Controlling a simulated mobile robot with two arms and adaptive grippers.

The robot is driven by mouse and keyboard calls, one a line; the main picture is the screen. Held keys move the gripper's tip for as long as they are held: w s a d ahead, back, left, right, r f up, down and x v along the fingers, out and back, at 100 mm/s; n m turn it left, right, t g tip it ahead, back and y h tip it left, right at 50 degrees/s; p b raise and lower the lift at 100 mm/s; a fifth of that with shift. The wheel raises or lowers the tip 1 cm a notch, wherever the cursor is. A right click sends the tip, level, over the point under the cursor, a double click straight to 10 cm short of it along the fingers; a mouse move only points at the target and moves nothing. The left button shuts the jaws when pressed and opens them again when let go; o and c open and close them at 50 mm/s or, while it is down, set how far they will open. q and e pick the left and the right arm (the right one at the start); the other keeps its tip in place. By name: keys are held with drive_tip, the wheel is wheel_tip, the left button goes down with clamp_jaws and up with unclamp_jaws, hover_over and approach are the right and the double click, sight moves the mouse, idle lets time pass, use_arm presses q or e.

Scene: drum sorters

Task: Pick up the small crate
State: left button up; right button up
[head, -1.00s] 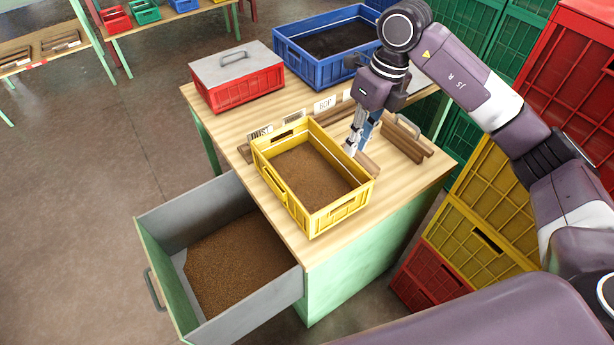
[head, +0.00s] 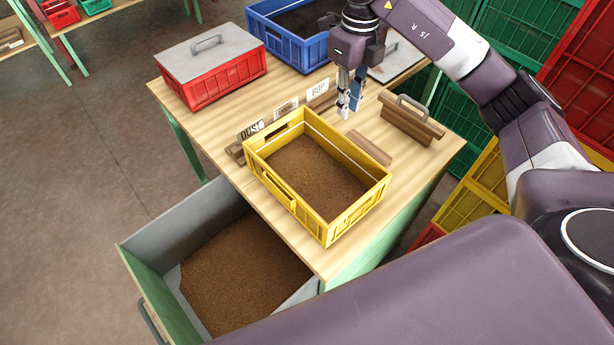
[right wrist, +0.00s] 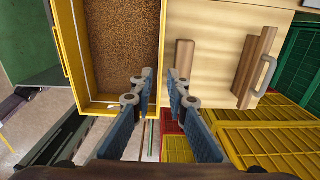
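The small yellow crate (head: 357,212), filled with brown granules, sits on the wooden tabletop near its front edge. In the right wrist view it (right wrist: 69,58) lies left of centre. My right gripper (head: 349,104) is open and empty, pointing down beyond the crate's far side in the head view. In the right wrist view its two fingertips (right wrist: 159,76) are apart, with the crate's side wall lined up between them. I cannot tell how high they are above the rim. My left gripper is out of view.
A red box (head: 215,84) with a grey lid and a blue crate (head: 305,52) stand behind. Label signs (head: 286,108), a wooden block (head: 367,149) and a handled wooden tool (head: 409,118) lie nearby. An open drawer (head: 180,218) juts out below. Stacked crates fill the right.

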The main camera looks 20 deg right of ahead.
drive_tip(key=b, duration=0.4)
hover_over(343, 137)
wheel_tip(343, 137, down, 4)
drive_tip(key=shift+f, duration=0.2)
drive_tip(key=shift+f+b, duration=0.35)
drive_tip(key=shift+f, duration=0.25)
wheel_tip(343, 137, down, 6)
drive_tip(key=shift+f+p, duration=0.2)
drive_tip(key=shift+p, duration=0.55)
drive_tip(key=shift+f+p, duration=0.35)
drive_tip(key=shift+f, duration=0.3)
wheel_tip(343, 137, down, 4)
drive_tip(key=shift+d+f+p, duration=0.1)
drive_tip(key=shift+p, duration=0.4)
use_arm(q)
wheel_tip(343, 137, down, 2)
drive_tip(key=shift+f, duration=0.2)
use_arm(e)
drive_tip(key=shift+c, duration=0.4)
clamp_jaws()
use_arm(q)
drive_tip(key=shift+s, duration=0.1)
